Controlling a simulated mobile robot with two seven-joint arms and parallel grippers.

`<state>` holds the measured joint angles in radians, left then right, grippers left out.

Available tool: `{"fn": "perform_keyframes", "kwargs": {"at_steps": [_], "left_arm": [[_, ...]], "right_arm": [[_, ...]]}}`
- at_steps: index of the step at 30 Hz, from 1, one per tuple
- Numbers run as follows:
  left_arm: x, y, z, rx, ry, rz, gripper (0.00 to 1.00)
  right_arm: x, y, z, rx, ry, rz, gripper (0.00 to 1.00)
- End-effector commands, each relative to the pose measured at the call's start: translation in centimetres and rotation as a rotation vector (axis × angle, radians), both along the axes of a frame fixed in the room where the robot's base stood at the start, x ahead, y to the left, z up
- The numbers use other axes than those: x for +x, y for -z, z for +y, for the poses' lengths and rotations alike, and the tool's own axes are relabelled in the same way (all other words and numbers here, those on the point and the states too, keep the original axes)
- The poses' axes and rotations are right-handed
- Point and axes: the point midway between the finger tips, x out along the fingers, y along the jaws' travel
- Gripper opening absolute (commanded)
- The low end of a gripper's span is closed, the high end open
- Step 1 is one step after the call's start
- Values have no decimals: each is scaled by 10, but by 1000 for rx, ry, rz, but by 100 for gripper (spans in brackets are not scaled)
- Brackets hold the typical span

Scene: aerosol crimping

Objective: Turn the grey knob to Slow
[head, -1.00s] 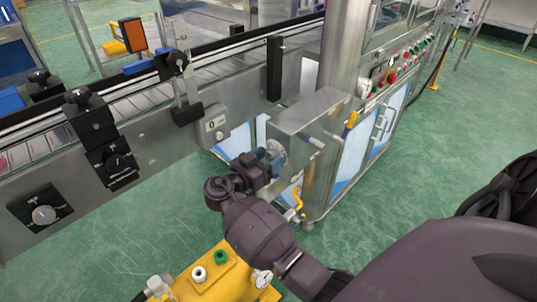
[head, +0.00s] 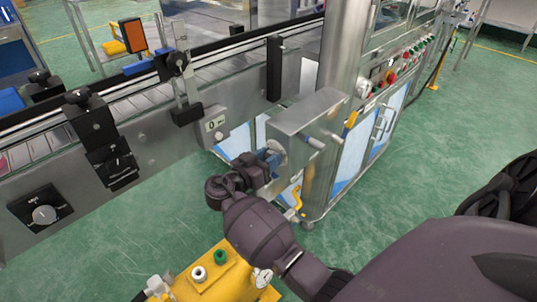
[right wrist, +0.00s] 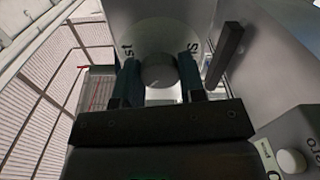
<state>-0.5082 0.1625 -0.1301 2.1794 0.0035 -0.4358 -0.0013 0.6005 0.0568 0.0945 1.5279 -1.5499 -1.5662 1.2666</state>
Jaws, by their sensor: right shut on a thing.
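The grey knob (right wrist: 158,72) is round and sits on a pale round dial plate (right wrist: 165,32) in the right wrist view. My right gripper (right wrist: 158,85) is shut on the knob, one blue finger on each side. In the head view my right gripper (head: 270,157) reaches the left face of a steel box (head: 305,120), and its fingers mostly hide the knob. I cannot read a pointer on the knob. My left gripper is not in view.
A conveyor (head: 150,95) runs behind, with a small counter box (head: 213,127) on its side and a black dial panel (head: 40,207) at the left. A yellow unit (head: 215,275) with gauges stands below my right arm. Green floor (head: 440,160) is clear at the right.

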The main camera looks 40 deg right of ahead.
Motion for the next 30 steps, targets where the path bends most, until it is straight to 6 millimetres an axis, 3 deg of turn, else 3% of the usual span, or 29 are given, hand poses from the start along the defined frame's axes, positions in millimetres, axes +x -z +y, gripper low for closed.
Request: {"fn": "perform_keyframes", "kwargs": {"at_steps": [8,30], "left_arm": [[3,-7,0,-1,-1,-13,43],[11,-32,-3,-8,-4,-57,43]], "right_arm": [[0,-2,1,-13,-1,177,14],[1,-4,1,-68,-1,873,14]]}}
